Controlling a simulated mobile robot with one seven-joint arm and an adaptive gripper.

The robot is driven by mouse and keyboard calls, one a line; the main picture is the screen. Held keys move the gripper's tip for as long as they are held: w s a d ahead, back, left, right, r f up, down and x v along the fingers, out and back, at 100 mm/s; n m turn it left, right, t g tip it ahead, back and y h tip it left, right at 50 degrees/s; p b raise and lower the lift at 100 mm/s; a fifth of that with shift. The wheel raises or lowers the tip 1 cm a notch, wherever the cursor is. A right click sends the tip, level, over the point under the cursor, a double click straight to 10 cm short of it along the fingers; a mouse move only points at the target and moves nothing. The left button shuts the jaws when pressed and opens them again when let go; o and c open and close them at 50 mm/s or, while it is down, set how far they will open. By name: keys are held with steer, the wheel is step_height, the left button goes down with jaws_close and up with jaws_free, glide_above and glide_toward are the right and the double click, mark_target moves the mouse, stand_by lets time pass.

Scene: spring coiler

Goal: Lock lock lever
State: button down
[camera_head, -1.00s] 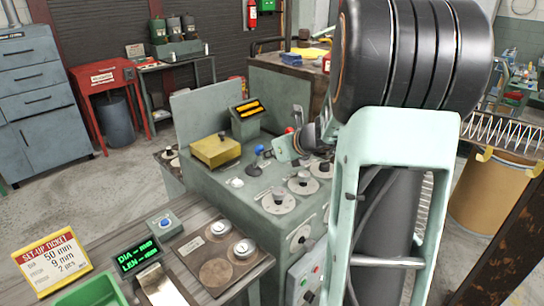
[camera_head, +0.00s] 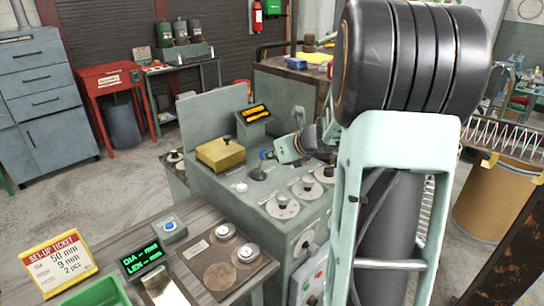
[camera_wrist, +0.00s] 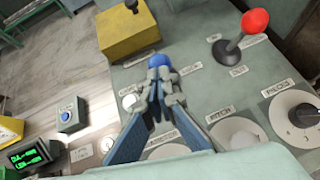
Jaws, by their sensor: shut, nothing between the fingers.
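On the grey-green coiler top, a lever with a blue ball knob (camera_wrist: 155,60) stands beside a yellow box. A second lever with a red ball knob (camera_wrist: 256,21) leans to the right of it on a dark round base. I cannot read which of them is labelled as the lock lever. My gripper (camera_wrist: 159,78) is shut and empty, with its tips at the blue knob and partly covering it; contact cannot be told. In the head view my gripper (camera_head: 278,156) is just right of the blue knob (camera_head: 263,154). The red knob is hidden there.
Several round dials (camera_head: 282,206) lie along the front edge of the coiler (camera_head: 215,185). A wooden bench at front left carries a green display (camera_head: 142,257) and the set-up ticket (camera_head: 58,262).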

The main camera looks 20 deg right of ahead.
steer(key=shift+w+a+r+p, duration=0.2)
steer(key=shift+w+r+p, duration=0.1)
steer(key=shift+w, duration=0.15)
steer(key=shift+w+a+r+p, duration=0.15)
steer(key=shift+w+r, duration=0.1)
steer(key=shift+w, duration=0.15)
steer(key=shift+w+a+r+p, duration=0.2)
steer(key=shift+w+a+p, duration=0.05)
steer(key=shift+w, duration=0.35)
steer(key=shift+w+a+r+p, duration=0.15)
steer(key=shift+w+a+p, duration=0.05)
steer(key=shift+w, duration=0.35)
steer(key=shift+w+a+p, duration=0.2)
steer(key=shift+w+a, duration=0.1)
steer(key=shift+w, duration=0.5)
steer(key=shift+w+a+p, duration=0.2)
steer(key=shift+w+a, duration=0.05)
steer(key=shift+w, duration=0.55)
steer(key=shift+w, duration=0.1)
steer(key=shift+r, duration=0.15)
